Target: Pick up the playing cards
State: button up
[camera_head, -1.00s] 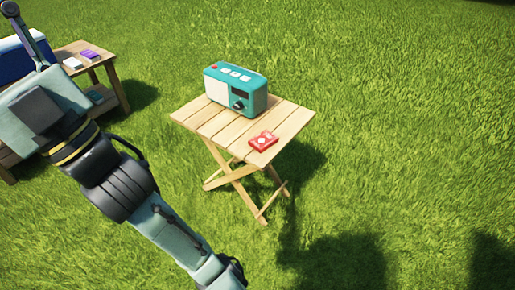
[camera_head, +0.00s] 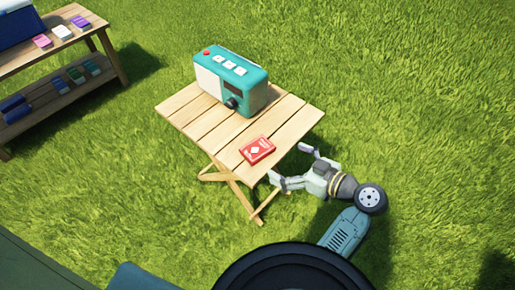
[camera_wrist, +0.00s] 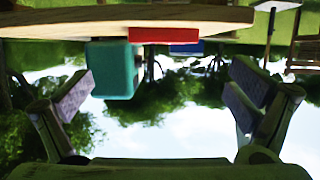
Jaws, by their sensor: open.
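The playing cards are a red box (camera_head: 257,150) with a white diamond, lying flat near the front right edge of the small slatted wooden table (camera_head: 180,112). My gripper (camera_head: 289,164) is just off that edge at the right, open and empty, its two fingers pointing toward the cards without touching them. The wrist view is upside down; there the red box (camera_wrist: 165,36) shows beyond and between the spread fingers (camera_wrist: 158,98), with the table edge (camera_wrist: 120,16) above it in the picture.
A teal radio (camera_head: 245,90) stands behind the cards on the same table. At the upper left a two-level wooden bench (camera_head: 108,70) holds a blue cooler (camera_head: 18,25) and several small coloured boxes. Open grass lies to the right and front.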

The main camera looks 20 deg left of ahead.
aim_at(258, 148)
jog(key=x, duration=0.4)
jog(key=shift+a, duration=0.1)
jog(key=p+x, duration=0.2)
jog(key=x, duration=0.3)
jog(key=shift+f, duration=0.15)
jog(key=c, duration=1.2)
